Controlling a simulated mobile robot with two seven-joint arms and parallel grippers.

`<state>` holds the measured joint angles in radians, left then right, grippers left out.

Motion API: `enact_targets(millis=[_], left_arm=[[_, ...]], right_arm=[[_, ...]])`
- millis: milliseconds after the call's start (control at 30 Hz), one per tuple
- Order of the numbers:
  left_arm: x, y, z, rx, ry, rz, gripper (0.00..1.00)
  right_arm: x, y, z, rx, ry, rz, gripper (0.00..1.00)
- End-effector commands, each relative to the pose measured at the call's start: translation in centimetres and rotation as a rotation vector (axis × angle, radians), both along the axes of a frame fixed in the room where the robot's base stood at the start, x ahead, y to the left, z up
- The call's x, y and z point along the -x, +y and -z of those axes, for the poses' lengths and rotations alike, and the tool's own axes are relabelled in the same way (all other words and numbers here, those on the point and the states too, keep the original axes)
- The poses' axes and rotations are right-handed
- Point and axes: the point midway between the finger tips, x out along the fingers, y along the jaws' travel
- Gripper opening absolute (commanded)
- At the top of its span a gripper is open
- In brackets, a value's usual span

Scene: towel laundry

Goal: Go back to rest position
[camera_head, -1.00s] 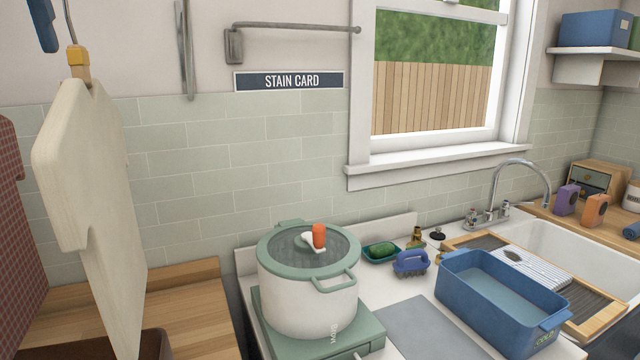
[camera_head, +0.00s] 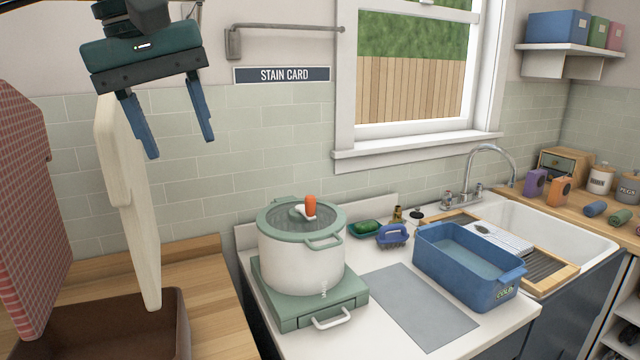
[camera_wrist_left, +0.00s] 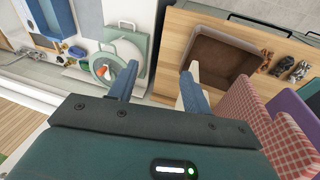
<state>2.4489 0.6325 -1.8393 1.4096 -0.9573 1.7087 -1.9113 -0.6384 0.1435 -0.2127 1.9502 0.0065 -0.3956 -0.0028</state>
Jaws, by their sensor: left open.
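My left gripper (camera_head: 180,148) hangs at the upper left in the head view, in front of the tiled wall. Its two blue fingers point down, wide apart, with nothing between them. In the left wrist view my left gripper (camera_wrist_left: 158,82) is also open and empty. A cream board-like hanging piece (camera_head: 128,190) is below and left of it, partly behind the fingers in the wrist view. My right gripper is not in view.
A white pot (camera_head: 300,262) with a green lid stands on a green burner (camera_head: 310,305). A blue basin (camera_head: 468,265) is beside the sink (camera_head: 545,235). A brown bin (camera_head: 110,325) and red checked cloth (camera_head: 30,205) are at left. A grey mat (camera_head: 422,305) lies bare.

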Motion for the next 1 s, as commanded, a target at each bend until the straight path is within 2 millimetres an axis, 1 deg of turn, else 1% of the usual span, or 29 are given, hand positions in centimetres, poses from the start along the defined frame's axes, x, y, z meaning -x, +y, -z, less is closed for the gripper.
enact_targets(millis=[33, 67, 100, 167, 200, 267, 300, 333, 400, 500, 567, 600, 733, 867, 900, 967, 1000], left_arm=[[-0.6, -2.4, 2.6, 0.059, 0.056, 0.012, 0.49], [-0.8, -3.9, 3.9, 0.102, 0.086, 0.014, 0.49], [-0.9, -6.0, 5.7, 0.164, 0.133, 0.012, 0.49], [-0.8, -9.0, 8.2, 0.26, 0.212, 0.002, 0.49], [-0.5, -11.0, 9.7, 0.324, 0.271, -0.008, 0.49], [0.1, -13.7, 11.7, 0.422, 0.364, -0.035, 0.49], [0.7, -15.5, 12.9, 0.487, 0.433, -0.054, 0.49], [1.1, -16.7, 13.7, 0.534, 0.485, -0.073, 0.49], [2.2, -19.5, 15.2, 0.646, 0.618, -0.127, 0.49], [3.6, -22.7, 16.6, 0.796, 0.824, -0.222, 0.49], [4.3, -24.3, 17.0, 0.882, 0.957, -0.292, 0.49], [4.7, -25.2, 17.3, 0.935, 1.05, -0.343, 0.49], [5.1, -27.1, 17.7, 1.096, 1.365, -0.53, 0.49], [4.2, -27.6, 18.4, 1.227, 1.7, -0.749, 0.49], [3.7, -27.5, 18.8, 1.26, 1.808, -0.822, 0.49], [2.8, -27.0, 19.6, 1.304, 1.969, -0.938, 0.49], [2.1, -26.6, 20.4, 1.33, 2.079, -1.018, 0.49]], right_arm=[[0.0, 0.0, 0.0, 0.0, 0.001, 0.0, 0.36], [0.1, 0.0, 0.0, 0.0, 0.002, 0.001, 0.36], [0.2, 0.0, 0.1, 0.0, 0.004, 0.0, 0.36], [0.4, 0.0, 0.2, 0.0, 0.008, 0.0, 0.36], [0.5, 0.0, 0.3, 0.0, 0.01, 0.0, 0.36], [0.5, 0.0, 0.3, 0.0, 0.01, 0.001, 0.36], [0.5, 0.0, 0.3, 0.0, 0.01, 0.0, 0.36], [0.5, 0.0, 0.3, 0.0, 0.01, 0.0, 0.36], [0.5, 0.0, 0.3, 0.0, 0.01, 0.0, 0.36], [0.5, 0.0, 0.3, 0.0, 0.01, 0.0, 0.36], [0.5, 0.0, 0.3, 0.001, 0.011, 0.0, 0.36], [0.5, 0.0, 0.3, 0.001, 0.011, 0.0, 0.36], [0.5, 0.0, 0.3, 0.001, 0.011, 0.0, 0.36], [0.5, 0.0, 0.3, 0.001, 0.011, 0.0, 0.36], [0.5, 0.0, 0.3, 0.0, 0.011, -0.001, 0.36], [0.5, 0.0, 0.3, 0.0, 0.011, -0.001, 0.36], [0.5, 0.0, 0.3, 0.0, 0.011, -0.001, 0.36]])
